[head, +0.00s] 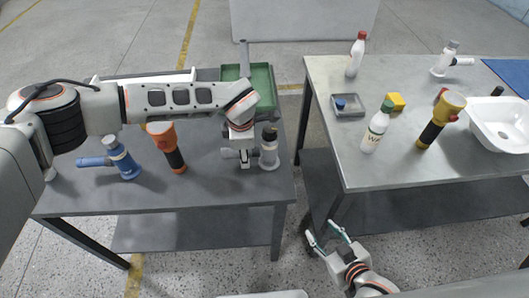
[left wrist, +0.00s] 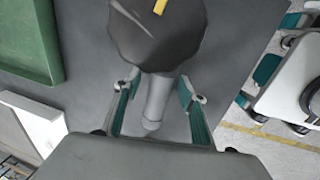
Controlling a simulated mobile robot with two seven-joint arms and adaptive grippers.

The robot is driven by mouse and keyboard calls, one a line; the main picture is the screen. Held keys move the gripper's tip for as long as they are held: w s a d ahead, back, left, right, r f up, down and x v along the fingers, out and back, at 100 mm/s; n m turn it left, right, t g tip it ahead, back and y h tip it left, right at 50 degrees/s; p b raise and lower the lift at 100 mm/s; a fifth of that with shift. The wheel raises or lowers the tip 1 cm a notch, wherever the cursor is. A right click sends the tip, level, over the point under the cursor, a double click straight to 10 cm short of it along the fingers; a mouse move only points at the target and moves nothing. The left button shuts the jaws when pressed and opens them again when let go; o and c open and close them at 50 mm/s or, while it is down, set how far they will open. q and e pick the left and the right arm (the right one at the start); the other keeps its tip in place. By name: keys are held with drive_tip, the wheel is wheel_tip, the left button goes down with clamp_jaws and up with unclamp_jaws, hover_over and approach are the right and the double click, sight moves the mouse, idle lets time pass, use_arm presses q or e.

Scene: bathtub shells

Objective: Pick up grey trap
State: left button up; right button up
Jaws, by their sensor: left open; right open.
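The grey trap (head: 269,150) stands upright near the right end of the left table. It has a dark cap, and its grey side pipe points left. My left gripper (head: 243,157) is over that pipe, pointing down. In the left wrist view the dark cap (left wrist: 158,38) is close, and the pipe (left wrist: 154,104) lies between the two open fingers (left wrist: 157,95), with a gap on both sides. My right gripper (head: 326,234) is open and empty, low in front of the gap between the tables.
A blue trap (head: 122,160) and an orange flashlight (head: 167,148) stand to the left. A green tray (head: 262,82) is behind the grey trap. The right table holds bottles (head: 376,128), a yellow flashlight (head: 440,120), a white basin (head: 500,125) and another pale trap (head: 446,60).

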use_arm(q)
drive_tip(key=shift+c, duration=0.3)
clamp_jaws()
drive_tip(key=shift+r, duration=0.1)
wheel_tip(320, 180, up, 20)
drive_tip(key=b, duration=0.1)
drive_tip(key=shift+b, duration=0.3)
